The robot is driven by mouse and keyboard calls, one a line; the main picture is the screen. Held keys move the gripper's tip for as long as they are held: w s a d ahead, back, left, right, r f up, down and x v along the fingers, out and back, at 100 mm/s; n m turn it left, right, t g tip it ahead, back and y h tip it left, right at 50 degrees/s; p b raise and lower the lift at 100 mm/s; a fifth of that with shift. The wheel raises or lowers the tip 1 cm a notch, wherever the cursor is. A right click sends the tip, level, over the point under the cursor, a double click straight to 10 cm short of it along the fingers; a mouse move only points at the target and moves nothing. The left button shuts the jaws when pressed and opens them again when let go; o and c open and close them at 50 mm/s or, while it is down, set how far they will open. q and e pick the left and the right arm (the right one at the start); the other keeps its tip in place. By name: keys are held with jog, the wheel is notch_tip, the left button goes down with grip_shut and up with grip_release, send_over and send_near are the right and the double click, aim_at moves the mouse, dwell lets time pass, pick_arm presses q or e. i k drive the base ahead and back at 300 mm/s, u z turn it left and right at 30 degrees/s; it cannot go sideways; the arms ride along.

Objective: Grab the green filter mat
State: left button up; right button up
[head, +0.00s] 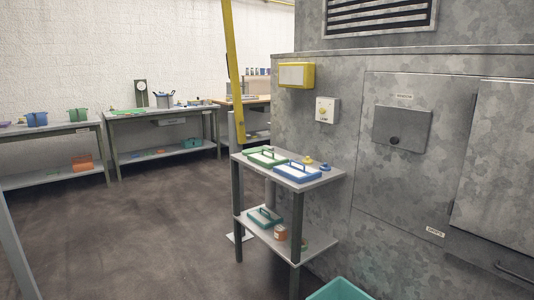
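A flat panel with a green frame, a pale middle and a green handle (266,155) lies on the top shelf of a small grey stand, and looks like the green filter mat. A similar panel with a blue frame (297,171) lies beside it, nearer the right end. A darker teal panel with a handle (264,217) lies on the stand's lower shelf. Neither of my grippers is in view.
The grey stand (240,160) is beside a large metal cabinet (430,85). A teal bin (340,290) is at the bottom edge. Workbenches (170,112) line the far wall.

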aim_at(268, 159)
jog(key=u, duration=0.5)
jog(key=i, duration=1.35)
jog(key=u, duration=0.2)
jog(key=i, duration=2.2)
jog(key=z, duration=0.65)
